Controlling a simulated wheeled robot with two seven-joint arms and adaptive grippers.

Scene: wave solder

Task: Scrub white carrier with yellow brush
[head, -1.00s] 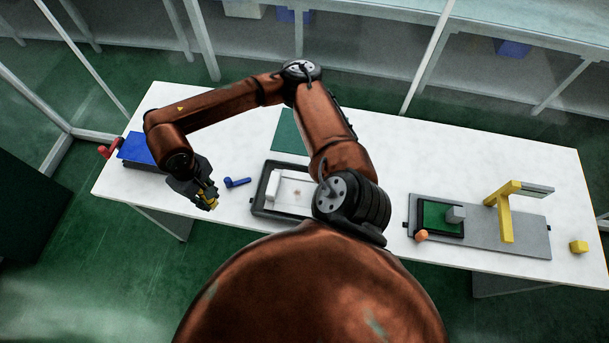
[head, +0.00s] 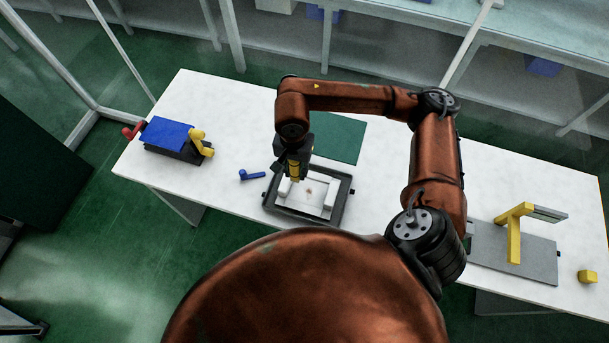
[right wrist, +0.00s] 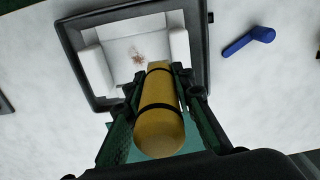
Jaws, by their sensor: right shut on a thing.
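The white carrier (head: 312,203) lies inside a black-rimmed tray (head: 337,212) and has a reddish-brown stain on its flat middle. In the right wrist view the carrier (right wrist: 118,72) shows raised white ends on both sides of the stain. My right gripper (head: 293,172) is over the tray's left part, pointing down. It is shut on the yellow brush (right wrist: 160,128), a yellow cylinder with dark bands. The brush's far end appears close to the carrier's near edge in the wrist view; contact cannot be told. The bristles are not visible. My left gripper is not in view.
A small blue part (head: 252,175) lies left of the tray. Further left is a blue-topped block (head: 166,134) with red and yellow pieces beside it. A green mat (head: 340,140) lies behind the tray. A yellow stand (head: 514,235) on a grey plate (head: 488,252) is at right.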

